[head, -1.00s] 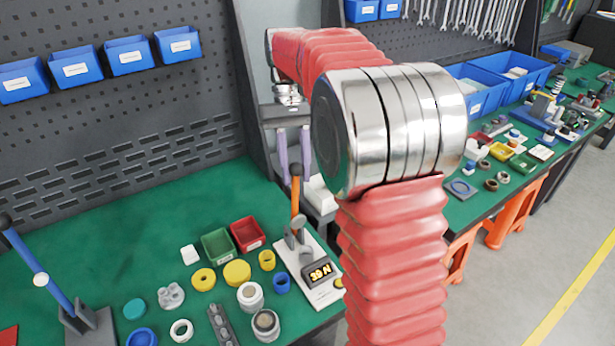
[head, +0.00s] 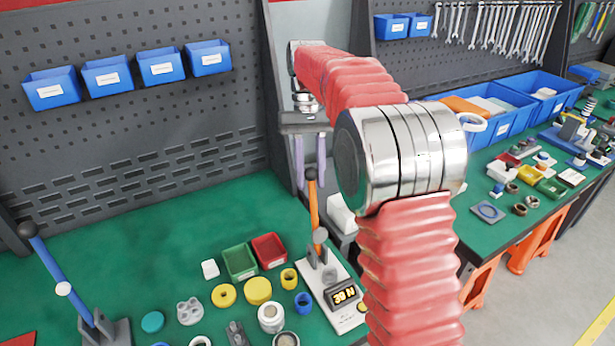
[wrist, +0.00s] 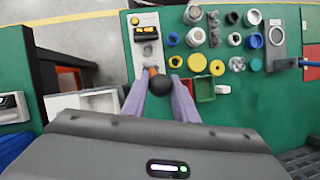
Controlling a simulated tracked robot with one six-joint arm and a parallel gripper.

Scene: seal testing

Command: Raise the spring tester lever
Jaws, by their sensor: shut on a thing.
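The spring tester (head: 332,292) is a pale base with a lit display on the green bench, right of the small trays. Its orange lever (head: 314,205) stands nearly upright, topped by a black knob (head: 311,173). My gripper (head: 310,172) reaches down from above with two purple fingers at the lever's top, one on each side. In the wrist view, the knob (wrist: 160,84) sits between the fingers of my gripper (wrist: 160,88), which is shut on the lever. The knob hides part of the lever there. My red arm passes in front of the bench's right side.
Green tray (head: 240,262) and red tray (head: 269,251) stand left of the tester, with yellow, blue and grey rings and parts in front. A blue-handled lever device (head: 62,288) stands at far left. A dark panel (head: 285,95) rises behind the tester.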

